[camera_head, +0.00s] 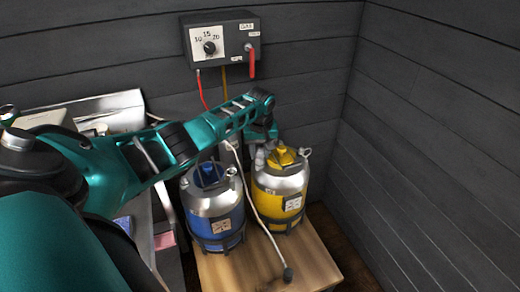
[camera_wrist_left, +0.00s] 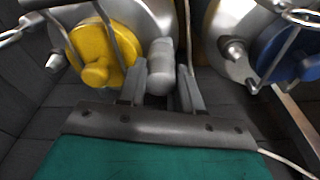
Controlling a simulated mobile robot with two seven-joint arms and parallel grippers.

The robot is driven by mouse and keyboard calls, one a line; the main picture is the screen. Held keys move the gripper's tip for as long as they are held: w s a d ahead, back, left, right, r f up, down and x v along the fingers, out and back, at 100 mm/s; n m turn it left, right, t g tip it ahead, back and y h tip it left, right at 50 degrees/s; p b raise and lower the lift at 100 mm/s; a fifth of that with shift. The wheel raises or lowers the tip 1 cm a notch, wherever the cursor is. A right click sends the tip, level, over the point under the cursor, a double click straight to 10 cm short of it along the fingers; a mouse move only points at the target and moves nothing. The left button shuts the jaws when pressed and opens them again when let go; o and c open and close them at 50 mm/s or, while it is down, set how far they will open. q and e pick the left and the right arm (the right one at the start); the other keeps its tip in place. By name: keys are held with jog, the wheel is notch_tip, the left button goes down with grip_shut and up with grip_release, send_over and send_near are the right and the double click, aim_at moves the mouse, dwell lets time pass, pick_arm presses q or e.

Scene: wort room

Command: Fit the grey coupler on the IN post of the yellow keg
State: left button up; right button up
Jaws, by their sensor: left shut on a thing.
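The yellow keg (camera_head: 268,182) stands on the wooden table, right of the blue keg (camera_head: 212,205). Its yellow lid also shows at upper left in the left wrist view (camera_wrist_left: 96,50). My left gripper (camera_head: 262,143) is over the rear left of the yellow keg's top. In the left wrist view my left gripper (camera_wrist_left: 161,84) is shut on the grey coupler (camera_wrist_left: 160,66), beside the yellow lid. The post under the coupler is hidden, so I cannot tell whether the coupler is seated. A bare metal post (camera_wrist_left: 54,62) shows on the lid's other side. My right gripper is out of view.
A pale hose (camera_head: 252,200) runs between the kegs to a dark end piece (camera_head: 288,274) on the wooden table (camera_head: 250,268). A gas box (camera_head: 222,38) with dial and red lever is on the back wall. Plank walls close in behind and right.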

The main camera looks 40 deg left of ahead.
pick_arm(q)
jog(key=shift+p, duration=0.3)
dwell(0.4)
jog(key=o, duration=1.1)
jog(key=shift+o, duration=0.4)
jog(key=o, duration=0.5)
notch_tip(320, 180, up, 3)
jog(key=p, duration=0.3)
jog(key=shift+f, duration=0.2)
jog(key=shift+r, duration=2.2)
